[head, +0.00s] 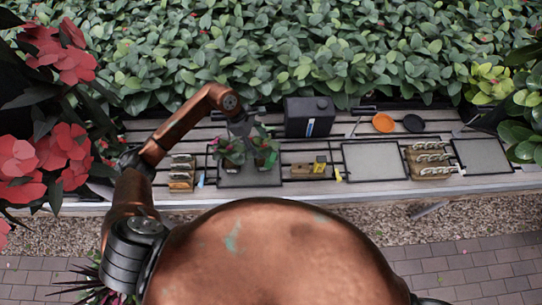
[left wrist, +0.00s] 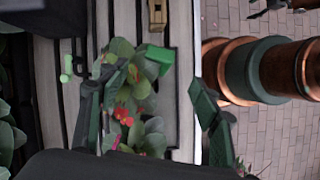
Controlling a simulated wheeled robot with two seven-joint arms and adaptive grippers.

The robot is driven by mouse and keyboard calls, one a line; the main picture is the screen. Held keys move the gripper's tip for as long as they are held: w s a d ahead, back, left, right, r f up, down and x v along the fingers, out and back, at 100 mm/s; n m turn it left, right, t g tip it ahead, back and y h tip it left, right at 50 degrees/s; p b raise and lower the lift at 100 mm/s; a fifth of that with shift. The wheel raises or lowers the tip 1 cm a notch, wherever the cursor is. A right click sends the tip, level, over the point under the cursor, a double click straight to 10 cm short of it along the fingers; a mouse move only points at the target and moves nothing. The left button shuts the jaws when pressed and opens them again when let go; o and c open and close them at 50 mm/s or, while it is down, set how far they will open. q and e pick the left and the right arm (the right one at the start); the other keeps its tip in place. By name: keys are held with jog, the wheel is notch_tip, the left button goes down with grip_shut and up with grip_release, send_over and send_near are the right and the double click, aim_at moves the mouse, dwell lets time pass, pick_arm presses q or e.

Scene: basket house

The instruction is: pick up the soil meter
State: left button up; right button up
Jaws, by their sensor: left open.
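I cannot tell for certain which item is the soil meter. A small light-green item (left wrist: 68,68) lies on the slats beside the plants in the left wrist view. A yellow item (head: 319,165) sits by a small wooden block in the head view. My left gripper (head: 241,128) is above the two potted plants, and its open fingers (left wrist: 155,84) stand to either side of their leaves in the left wrist view. It holds nothing visible. A green block-like shape (left wrist: 159,56), maybe a pot, shows between the fingers. My right gripper is not in view.
A black container (head: 309,117) stands behind the plants. Two bare grey trays (head: 374,161) (head: 482,155), a crate of white-topped items (head: 430,160), an orange dish (head: 383,122) and a black dish (head: 414,123) are to the right. Red flowers (head: 62,150) crowd the left.

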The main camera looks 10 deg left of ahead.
aim_at(270, 156)
pick_arm(q)
jog(key=p+x, duration=0.2)
jog(key=x, duration=0.4)
jog(key=shift+w+d+f, duration=0.1)
jog(key=shift+f, duration=0.2)
jog(key=shift+d+f, duration=0.15)
jog(key=shift+f, duration=0.35)
jog(key=shift+c, duration=0.7)
jog(key=c, duration=0.3)
grip_shut()
